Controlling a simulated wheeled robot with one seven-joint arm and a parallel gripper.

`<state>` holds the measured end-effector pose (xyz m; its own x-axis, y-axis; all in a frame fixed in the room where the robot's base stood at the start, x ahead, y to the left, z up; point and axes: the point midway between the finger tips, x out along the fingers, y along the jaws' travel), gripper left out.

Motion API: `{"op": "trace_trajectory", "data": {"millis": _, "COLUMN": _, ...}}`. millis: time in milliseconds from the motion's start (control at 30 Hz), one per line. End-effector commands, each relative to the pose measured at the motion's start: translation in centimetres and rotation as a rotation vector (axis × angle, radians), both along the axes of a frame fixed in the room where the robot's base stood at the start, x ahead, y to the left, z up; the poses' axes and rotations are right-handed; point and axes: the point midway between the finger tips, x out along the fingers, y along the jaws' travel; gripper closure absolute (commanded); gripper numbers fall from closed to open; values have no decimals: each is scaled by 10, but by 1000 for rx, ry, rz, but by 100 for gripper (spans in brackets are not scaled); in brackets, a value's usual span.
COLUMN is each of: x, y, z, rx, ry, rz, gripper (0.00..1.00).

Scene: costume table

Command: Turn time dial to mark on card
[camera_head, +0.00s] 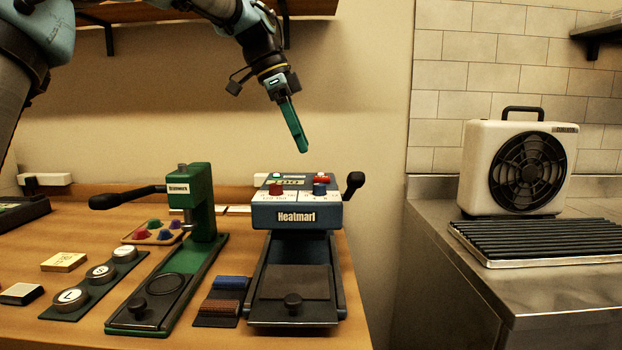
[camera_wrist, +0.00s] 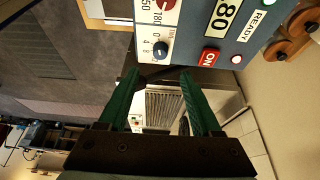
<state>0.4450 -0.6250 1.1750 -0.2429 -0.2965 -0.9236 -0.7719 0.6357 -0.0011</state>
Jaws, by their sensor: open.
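The blue heat press (camera_head: 296,217) stands at the right end of the wooden table. Its top panel holds a blue knob (camera_head: 319,189) on the right and a red knob (camera_head: 276,188) on the left. In the wrist view the blue knob (camera_wrist: 160,49) sits beside a 0, 4, 8 scale, so it appears to be the time dial; its exact setting is too small to read.
The press's black handle (camera_head: 354,184) sticks up on the right. A red ON button (camera_wrist: 209,57) and a display (camera_wrist: 226,14) are near the knob. A green press (camera_head: 200,215) stands to the left. A heater fan (camera_head: 520,165) is on the metal counter.

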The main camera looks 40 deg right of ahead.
Motion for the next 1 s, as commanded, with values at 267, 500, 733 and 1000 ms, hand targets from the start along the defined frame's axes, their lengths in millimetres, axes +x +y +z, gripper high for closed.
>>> {"op": "trace_trajectory", "data": {"millis": 267, "x": -13, "y": -15, "z": -49, "rx": 5, "ry": 2, "rz": 1, "gripper": 34}}
{"op": "trace_trajectory", "data": {"millis": 500, "x": -20, "y": -24, "z": -77, "rx": 3, "ry": 2, "rz": 2, "gripper": 34}}
{"op": "trace_trajectory", "data": {"millis": 733, "x": -22, "y": -26, "z": -85, "rx": 2, "ry": 0, "rz": 3, "gripper": 34}}
{"op": "trace_trajectory", "data": {"millis": 1000, "x": -22, "y": -26, "z": -85, "rx": 1, "ry": 0, "rz": 3, "gripper": 45}}
